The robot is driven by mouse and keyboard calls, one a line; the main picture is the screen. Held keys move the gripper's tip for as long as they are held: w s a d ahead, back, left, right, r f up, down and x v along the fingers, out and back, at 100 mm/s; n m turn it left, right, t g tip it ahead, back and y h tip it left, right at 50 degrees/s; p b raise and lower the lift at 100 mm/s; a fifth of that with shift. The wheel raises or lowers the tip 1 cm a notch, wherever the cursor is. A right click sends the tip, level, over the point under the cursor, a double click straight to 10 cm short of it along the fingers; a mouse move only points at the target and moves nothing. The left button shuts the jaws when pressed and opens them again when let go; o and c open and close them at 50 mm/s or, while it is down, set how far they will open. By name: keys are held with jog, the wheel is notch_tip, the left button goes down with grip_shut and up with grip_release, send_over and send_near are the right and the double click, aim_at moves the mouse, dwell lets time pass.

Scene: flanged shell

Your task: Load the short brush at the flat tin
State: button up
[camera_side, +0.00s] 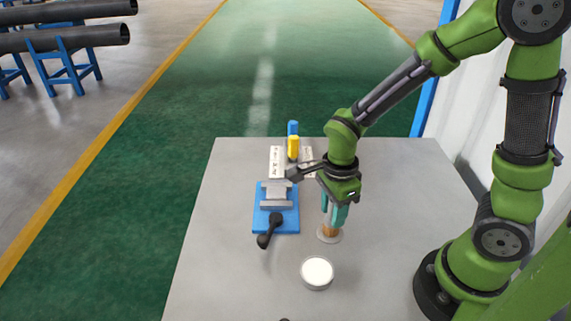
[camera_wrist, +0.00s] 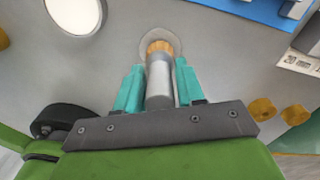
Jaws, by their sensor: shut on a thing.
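The short brush (camera_wrist: 160,80) stands upright between the teal fingers of my gripper (camera_wrist: 158,76), which is shut on its grey handle. Its tan lower end (camera_side: 328,230) shows below the fingers in the side view. A pale round disc (camera_side: 329,239) lies around or under that end; I cannot tell if they touch. My gripper also shows in the side view (camera_side: 335,213). The flat tin (camera_side: 317,273), round with a white fill, sits on the table in front and slightly left of the brush. It also shows at the upper left of the wrist view (camera_wrist: 75,14), apart from the brush.
A blue-based vise (camera_side: 276,205) with a black handle (camera_side: 268,232) stands left of my gripper. Behind it are white labelled plates (camera_side: 276,158), a yellow cylinder (camera_side: 293,148) and a blue cylinder (camera_side: 293,127). The grey table (camera_side: 220,275) is clear at the front left.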

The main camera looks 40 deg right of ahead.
notch_tip(320, 180, up, 9)
jog(key=shift+a+f, duration=0.1)
jog(key=shift+f, duration=0.05)
jog(key=shift+a+g, duration=0.25)
jog(key=shift+g, duration=0.05)
jog(key=s+a+g+y, duration=0.1)
jog(key=s+a+g, duration=0.2)
jog(key=a, duration=0.7)
jog(key=shift+d+f, duration=0.15)
jog(key=shift+f, duration=1.4)
jog(key=shift+d+f, duration=0.1)
jog(key=shift+f, duration=1.4)
jog(key=shift+f, duration=0.7)
jog(key=shift+r, duration=3.55)
